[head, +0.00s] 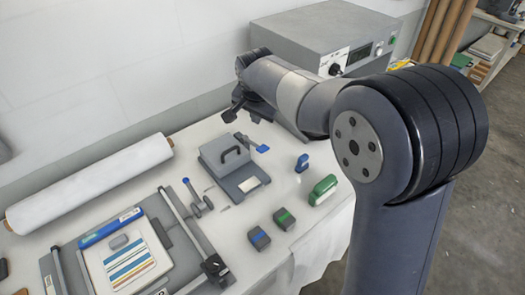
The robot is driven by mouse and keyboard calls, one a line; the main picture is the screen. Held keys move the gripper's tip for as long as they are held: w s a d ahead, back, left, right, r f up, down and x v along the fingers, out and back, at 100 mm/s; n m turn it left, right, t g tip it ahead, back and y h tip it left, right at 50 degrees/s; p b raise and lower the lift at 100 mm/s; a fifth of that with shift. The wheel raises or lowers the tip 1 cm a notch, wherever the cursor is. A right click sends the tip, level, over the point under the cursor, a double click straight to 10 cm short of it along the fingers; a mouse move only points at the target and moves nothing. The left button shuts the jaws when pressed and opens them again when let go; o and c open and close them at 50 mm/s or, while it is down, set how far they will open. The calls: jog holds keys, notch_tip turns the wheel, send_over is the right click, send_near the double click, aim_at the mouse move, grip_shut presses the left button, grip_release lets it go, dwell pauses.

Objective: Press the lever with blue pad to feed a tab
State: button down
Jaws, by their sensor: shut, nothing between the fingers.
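A grey box-shaped device (224,152) with a dark carry handle stands on a dark base on the white table. A lever with a blue pad (262,148) sticks out at its back right. A pale tab-like piece (249,184) lies on the front of the base. My gripper (240,116) is above and behind the device, to the left of the blue pad, and appears apart from it. It is shut and empty. The fingertips are small and dark, and my forearm reaches in from the right.
A large grey machine (312,40) stands at the back. Blue (302,162) and green (323,189) handled items lie right of the device. Two dark blocks (258,239) are in front. A white roll (90,183) and a flat frame with a board (128,262) fill the left.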

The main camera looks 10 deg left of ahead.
aim_at(262, 148)
jog(key=shift+s+d+f+b, duration=0.2)
jog(key=shift+f+b, duration=0.5)
jog(key=shift+f, duration=0.35)
jog(key=shift+s+d+f+b, duration=0.2)
jog(key=shift+f+b, duration=0.55)
jog(key=shift+f, duration=0.25)
jog(key=shift+s+d+f+b, duration=0.1)
jog(key=shift+d+f+b, duration=0.1)
jog(key=shift+f+b, duration=0.7)
jog(key=shift+f, duration=0.25)
jog(key=shift+s+d+f, duration=0.1)
jog(key=shift+f, duration=0.2)
jog(key=shift+s+d+f+b, duration=0.1)
jog(key=shift+d+f+b, duration=0.05)
jog(key=shift+f+b, duration=0.5)
jog(key=shift+s+d+f+b, duration=0.1)
jog(key=shift+f+b, duration=0.55)
dwell(0.8)
dwell(0.5)
jog(key=shift+w+a+r+p, duration=0.15)
jog(key=shift+a+r+p, duration=0.05)
jog(key=shift+r+p, duration=0.6)
jog(key=shift+w+a+r+p, duration=0.15)
jog(key=shift+r+p, duration=0.45)
jog(key=shift+r, duration=0.35)
